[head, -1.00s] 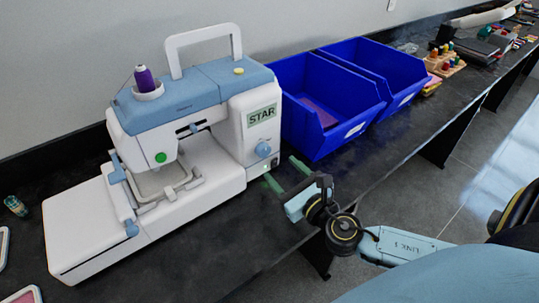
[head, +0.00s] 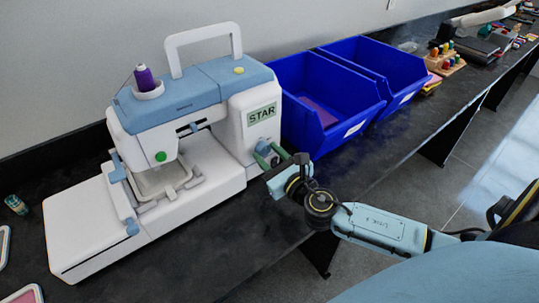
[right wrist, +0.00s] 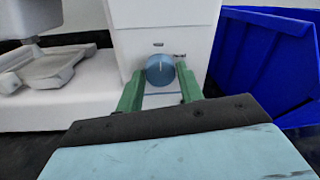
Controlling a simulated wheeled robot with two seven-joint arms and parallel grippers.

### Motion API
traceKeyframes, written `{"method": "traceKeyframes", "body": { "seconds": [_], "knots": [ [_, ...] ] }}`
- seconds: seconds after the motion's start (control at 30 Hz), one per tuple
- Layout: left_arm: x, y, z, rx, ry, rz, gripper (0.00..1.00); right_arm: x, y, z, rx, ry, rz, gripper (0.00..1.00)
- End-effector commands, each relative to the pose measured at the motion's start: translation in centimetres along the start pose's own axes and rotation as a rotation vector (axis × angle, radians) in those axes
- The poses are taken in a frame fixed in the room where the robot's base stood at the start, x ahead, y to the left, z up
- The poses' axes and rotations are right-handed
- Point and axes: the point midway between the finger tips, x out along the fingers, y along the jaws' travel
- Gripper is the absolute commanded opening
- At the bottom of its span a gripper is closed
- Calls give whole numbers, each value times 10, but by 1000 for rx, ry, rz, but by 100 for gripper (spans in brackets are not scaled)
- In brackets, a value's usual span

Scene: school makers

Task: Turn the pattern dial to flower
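The white and blue sewing machine (head: 215,95) stands on the dark counter. Its small display (head: 261,114) reads STAR. The blue pattern dial (right wrist: 160,70) is on the front of the machine's right column, with a pale pointer mark near upright. In the head view the dial is partly hidden by my right gripper (head: 268,155). In the right wrist view the green fingers of my right gripper (right wrist: 160,88) are apart, one on each side of the dial's lower part. I cannot tell whether they touch it. My left gripper is out of view.
Two blue bins (head: 310,100) stand just right of the machine, close to my right gripper. A purple thread spool (head: 145,78) sits on top of the machine. A small thread spool (head: 16,204) is at the far left. The counter's front edge runs below my right arm.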

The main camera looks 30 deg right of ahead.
Motion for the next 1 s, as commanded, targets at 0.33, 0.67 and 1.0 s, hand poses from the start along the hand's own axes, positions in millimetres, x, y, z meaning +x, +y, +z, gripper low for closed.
{"method": "traceKeyframes", "body": {
  "seconds": [0.33, 0.67, 1.0],
  "knots": [
    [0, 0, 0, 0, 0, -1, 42, 0, 0, 0, 7, 0, 0, 12],
    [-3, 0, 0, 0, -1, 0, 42, 0, 0, 1, 134, 9, 1, 12],
    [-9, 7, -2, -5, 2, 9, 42, 0, -1, 1, 433, 29, 4, 12]
  ]
}}
